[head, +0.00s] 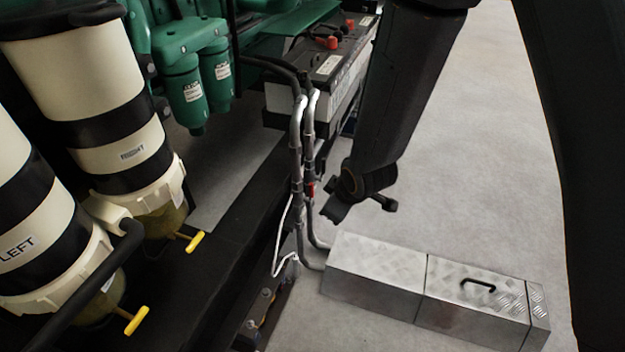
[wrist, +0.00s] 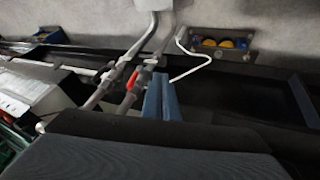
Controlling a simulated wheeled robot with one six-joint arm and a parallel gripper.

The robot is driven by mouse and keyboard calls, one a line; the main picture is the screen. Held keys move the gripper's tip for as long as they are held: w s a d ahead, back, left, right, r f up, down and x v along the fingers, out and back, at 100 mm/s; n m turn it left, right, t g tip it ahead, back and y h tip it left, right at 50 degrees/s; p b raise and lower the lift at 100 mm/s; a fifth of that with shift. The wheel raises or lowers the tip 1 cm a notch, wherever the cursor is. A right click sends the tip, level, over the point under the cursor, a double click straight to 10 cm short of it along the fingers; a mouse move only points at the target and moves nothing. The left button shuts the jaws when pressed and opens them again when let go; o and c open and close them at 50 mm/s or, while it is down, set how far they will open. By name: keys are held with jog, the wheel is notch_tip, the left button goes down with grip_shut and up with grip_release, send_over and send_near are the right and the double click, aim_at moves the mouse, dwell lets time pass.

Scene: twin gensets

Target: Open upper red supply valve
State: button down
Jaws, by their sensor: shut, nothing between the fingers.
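A small red valve handle (head: 311,190) sits on one of two grey pipes (head: 297,150) that run down beside the black frame. In the wrist view the red handle (wrist: 130,80) lies just left of my fingers, on a grey pipe fitting. Only one red handle is clear to me. My gripper (head: 335,211) is to the right of the handle in the head view, above the floor. In the wrist view my gripper (wrist: 160,88) is shut and empty, its bluish fingers together. They look apart from the handle, but the depth is hard to judge.
A metal checker-plate box (head: 375,270) stands on the floor below my gripper. A battery (head: 325,75) sits above the pipes. A thin white line (head: 282,230) loops beside them. Two filters with yellow drain taps (head: 195,241) are at left. Open floor lies to the right.

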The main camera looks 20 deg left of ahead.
aim_at(312, 189)
jog(key=w+a+f+n+t+y+p, duration=0.1)
jog(key=w+a+f+n+p, duration=0.1)
jog(key=w+a+f+p, duration=0.3)
jog(key=shift+w+a+f+n+y+p, duration=0.35)
jog(key=shift+w+a+f, duration=0.8)
jog(key=shift+w, duration=1.15)
jog(key=shift+w+d, duration=0.1)
jog(key=shift+w+r+b, duration=0.15)
jog(key=shift+w+b, duration=0.25)
jog(key=shift+w, duration=0.4)
jog(key=shift+r, duration=0.1)
